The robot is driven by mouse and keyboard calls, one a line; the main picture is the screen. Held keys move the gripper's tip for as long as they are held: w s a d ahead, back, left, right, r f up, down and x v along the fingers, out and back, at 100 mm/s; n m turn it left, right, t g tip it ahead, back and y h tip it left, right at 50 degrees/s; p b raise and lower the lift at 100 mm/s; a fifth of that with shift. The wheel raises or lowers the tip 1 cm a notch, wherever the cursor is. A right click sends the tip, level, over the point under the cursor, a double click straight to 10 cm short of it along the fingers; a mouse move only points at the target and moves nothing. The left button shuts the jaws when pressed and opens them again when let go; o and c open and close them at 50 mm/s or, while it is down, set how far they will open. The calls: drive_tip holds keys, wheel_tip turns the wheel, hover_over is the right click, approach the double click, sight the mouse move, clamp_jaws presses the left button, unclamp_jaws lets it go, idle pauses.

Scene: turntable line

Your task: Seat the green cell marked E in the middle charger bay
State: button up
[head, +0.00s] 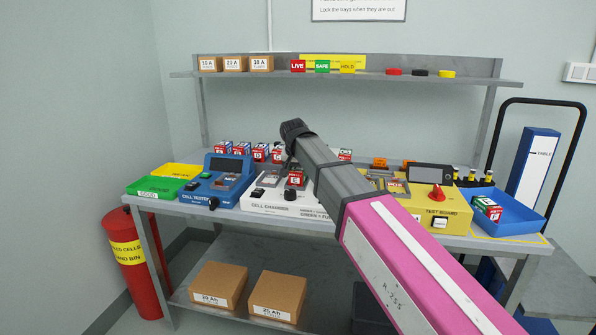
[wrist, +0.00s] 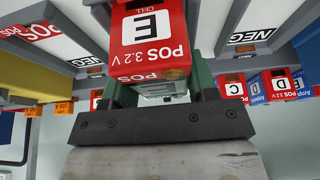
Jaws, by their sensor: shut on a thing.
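My gripper (wrist: 156,84) is shut on a cell marked E (wrist: 150,40), with its fingers on either side. The face I see is red with a white E label and POS 3.2 V; green shows only beside it at the fingers. In the wrist view the cell is between bay walls with NEG and POS labels. Whether it is fully down in a bay is hidden. In the head view the white cell charger (head: 262,204) stands mid-bench, and a red-faced cell (head: 296,177) shows over it under my wrist. My arm covers the charger's right side.
The blue cell tester (head: 200,190) stands left of the charger, the yellow test board (head: 440,222) right. Several red-faced cells (head: 240,148) stand in a row behind. A green tray (head: 150,187) is at far left. A blue tray (head: 520,218) at right holds a cell.

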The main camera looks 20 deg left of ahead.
drive_tip(key=o, duration=1.3)
drive_tip(key=v, duration=1.2)
drive_tip(key=shift+r, duration=0.1)
